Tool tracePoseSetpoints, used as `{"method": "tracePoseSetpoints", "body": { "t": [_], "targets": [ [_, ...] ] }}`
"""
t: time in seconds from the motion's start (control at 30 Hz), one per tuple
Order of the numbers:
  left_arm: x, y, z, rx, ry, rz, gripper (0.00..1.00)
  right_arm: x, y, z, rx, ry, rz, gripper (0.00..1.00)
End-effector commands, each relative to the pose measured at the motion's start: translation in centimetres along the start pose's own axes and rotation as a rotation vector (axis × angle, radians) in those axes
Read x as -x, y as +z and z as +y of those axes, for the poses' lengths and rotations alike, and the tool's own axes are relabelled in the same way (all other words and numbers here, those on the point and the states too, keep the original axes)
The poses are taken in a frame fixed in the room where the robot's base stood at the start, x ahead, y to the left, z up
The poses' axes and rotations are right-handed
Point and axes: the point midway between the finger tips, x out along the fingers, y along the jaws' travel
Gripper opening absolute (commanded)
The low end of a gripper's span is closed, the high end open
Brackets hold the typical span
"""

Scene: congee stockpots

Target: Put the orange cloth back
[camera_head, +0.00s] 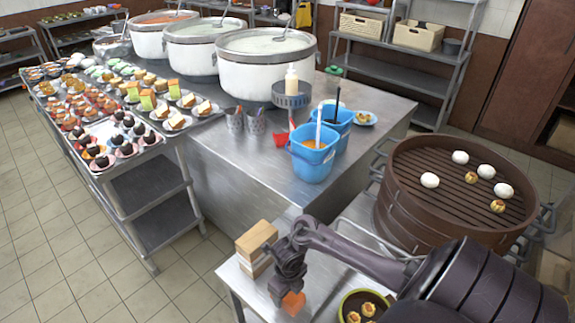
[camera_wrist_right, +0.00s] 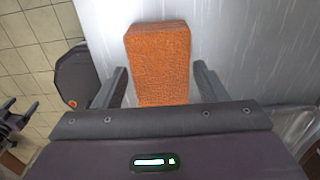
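The orange cloth (camera_wrist_right: 158,62) looks like a thick, textured rectangular block on the steel surface in the right wrist view. In the head view only a small part of the orange cloth (camera_head: 293,303) shows below my right gripper. My right gripper (camera_head: 287,285) points down over it. In the wrist view the fingers of my right gripper (camera_wrist_right: 162,85) are open, one on each side of the cloth's near end, with a gap on both sides. Whether the fingertips are at the cloth's height cannot be told. My left gripper is not seen in the head view.
Wooden blocks (camera_head: 257,241) stand left of my right gripper. A bowl of pastries (camera_head: 364,306) and a big brown steamer (camera_head: 400,205) are to the right. Blue buckets (camera_head: 312,160) and large stockpots (camera_head: 262,82) stand on the steel counter (camera_head: 232,165) behind.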

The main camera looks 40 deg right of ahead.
Motion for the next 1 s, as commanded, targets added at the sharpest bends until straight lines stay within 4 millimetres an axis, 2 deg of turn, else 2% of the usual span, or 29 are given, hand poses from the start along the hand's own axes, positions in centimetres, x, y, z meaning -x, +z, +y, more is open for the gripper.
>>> {"method": "tracePoseSetpoints", "body": {
  "t": [0.1,0.33,0.47,0.57,0.7,0.83,1.0],
  "targets": [
    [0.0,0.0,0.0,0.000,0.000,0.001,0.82,0.0,0.1,0.0,0.000,0.000,-0.001,0.78],
    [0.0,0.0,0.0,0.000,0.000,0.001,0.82,0.1,0.1,0.0,0.000,0.000,-0.003,0.78],
    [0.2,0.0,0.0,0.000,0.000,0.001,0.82,1.0,0.2,-0.1,0.001,-0.001,-0.006,0.78],
    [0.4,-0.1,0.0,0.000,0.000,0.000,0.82,2.6,0.3,-0.2,0.003,-0.003,-0.007,0.78],
    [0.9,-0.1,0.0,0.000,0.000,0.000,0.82,5.8,0.2,-0.2,0.004,-0.005,-0.007,0.78],
    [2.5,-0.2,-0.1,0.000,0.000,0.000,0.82,9.0,0.2,-0.2,0.005,-0.007,-0.006,0.78],
    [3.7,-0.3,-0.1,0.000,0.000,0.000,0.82,11.3,0.2,-0.2,0.003,-0.005,-0.006,0.78]
  ]
}}
